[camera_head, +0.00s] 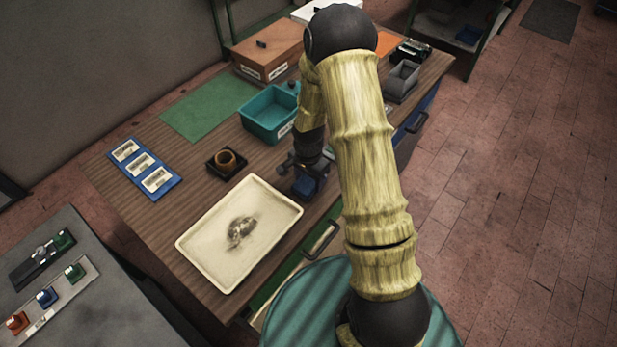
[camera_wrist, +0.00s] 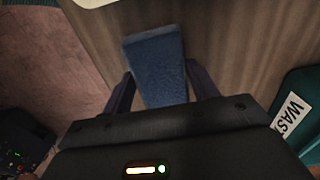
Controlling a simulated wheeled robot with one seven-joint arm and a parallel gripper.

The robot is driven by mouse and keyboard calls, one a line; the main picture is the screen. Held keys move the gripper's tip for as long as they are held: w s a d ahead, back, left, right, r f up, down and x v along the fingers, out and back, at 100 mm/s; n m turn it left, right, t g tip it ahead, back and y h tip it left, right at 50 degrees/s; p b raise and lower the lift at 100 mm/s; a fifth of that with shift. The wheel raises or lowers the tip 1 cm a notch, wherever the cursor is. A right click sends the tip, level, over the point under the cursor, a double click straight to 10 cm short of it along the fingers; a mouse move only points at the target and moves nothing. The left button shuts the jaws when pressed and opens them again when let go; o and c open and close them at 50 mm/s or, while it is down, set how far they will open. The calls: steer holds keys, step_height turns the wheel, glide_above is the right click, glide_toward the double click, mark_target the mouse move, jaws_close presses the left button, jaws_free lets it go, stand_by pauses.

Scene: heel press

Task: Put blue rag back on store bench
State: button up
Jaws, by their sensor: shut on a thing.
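A blue rag (camera_wrist: 156,65) lies between the two fingers of my gripper (camera_wrist: 162,88) in the wrist view, which is shut on it. In the head view my gripper (camera_head: 306,186) is low over the wooden bench, just right of the cream tray, with a bit of blue at its fingers. My arm covers part of this area. I cannot tell whether the rag touches the bench top. Which surface is the store bench is not clear from the labels.
The cream tray (camera_head: 205,245) has a dark smudge. A teal bin (camera_head: 262,117) marked waste, a small black holder (camera_head: 225,163) with a brown ring, a blue card board (camera_head: 145,168) and a green mat (camera_head: 208,107) share the bench (camera_head: 120,205). A grey table (camera_head: 95,310) stands at lower left.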

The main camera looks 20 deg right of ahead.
mark_target(308, 181)
steer(key=shift+f, duration=0.1)
steer(key=shift+f, duration=0.15)
steer(key=o, duration=0.9)
steer(key=shift+o, duration=0.2)
step_height(308, 181, up, 12)
steer(key=b, duration=0.2)
steer(key=shift+r+b, duration=0.25)
steer(key=shift+b, duration=0.15)
